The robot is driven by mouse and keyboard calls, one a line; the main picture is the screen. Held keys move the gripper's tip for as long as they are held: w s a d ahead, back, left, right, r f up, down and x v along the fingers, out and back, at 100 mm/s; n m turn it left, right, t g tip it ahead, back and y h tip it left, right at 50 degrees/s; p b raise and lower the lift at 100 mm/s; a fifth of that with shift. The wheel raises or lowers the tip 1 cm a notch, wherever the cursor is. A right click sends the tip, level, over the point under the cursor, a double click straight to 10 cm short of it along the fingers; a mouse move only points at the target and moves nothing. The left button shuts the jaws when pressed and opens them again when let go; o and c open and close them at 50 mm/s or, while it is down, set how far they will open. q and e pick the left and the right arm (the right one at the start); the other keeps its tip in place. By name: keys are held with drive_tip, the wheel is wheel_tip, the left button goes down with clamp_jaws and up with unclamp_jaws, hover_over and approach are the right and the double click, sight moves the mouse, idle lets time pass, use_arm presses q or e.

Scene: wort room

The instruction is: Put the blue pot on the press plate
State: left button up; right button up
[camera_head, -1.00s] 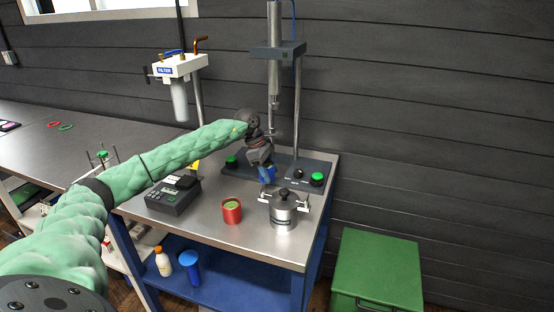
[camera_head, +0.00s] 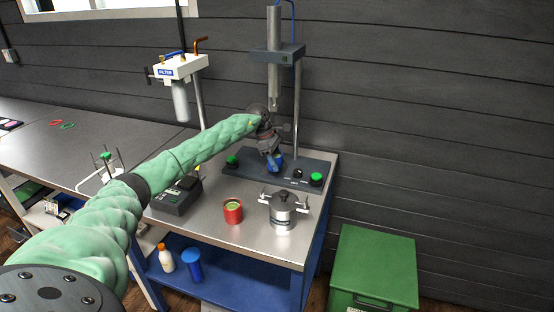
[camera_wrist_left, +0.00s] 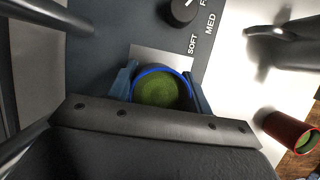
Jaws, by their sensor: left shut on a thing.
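The blue pot (camera_head: 277,165) is held by my left gripper (camera_head: 272,158) over the press base, below the press ram. In the left wrist view the pot (camera_wrist_left: 160,92) shows its blue rim and green contents, with the left gripper's fingers (camera_wrist_left: 161,84) on either side of it. The bright press plate (camera_wrist_left: 160,57) shows just beyond the pot, and the pot hides part of it. I cannot tell whether the pot touches the plate. My right gripper is not in view.
The press column (camera_head: 297,110) stands behind the gripper. A red pot (camera_head: 232,211) and a metal lidded vessel (camera_head: 283,213) stand on the bench in front. A dark device (camera_head: 175,197) is to the left. A green bin (camera_head: 375,268) stands on the floor at right.

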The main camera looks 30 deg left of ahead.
use_arm(q)
drive_tip(key=shift+f, duration=0.15)
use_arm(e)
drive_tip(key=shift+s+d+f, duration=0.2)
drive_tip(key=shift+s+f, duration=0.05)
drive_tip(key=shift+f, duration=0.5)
use_arm(q)
drive_tip(key=shift+f, duration=0.1)
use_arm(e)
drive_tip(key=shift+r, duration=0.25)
use_arm(q)
drive_tip(key=o, duration=1.1)
drive_tip(key=shift+c, duration=0.2)
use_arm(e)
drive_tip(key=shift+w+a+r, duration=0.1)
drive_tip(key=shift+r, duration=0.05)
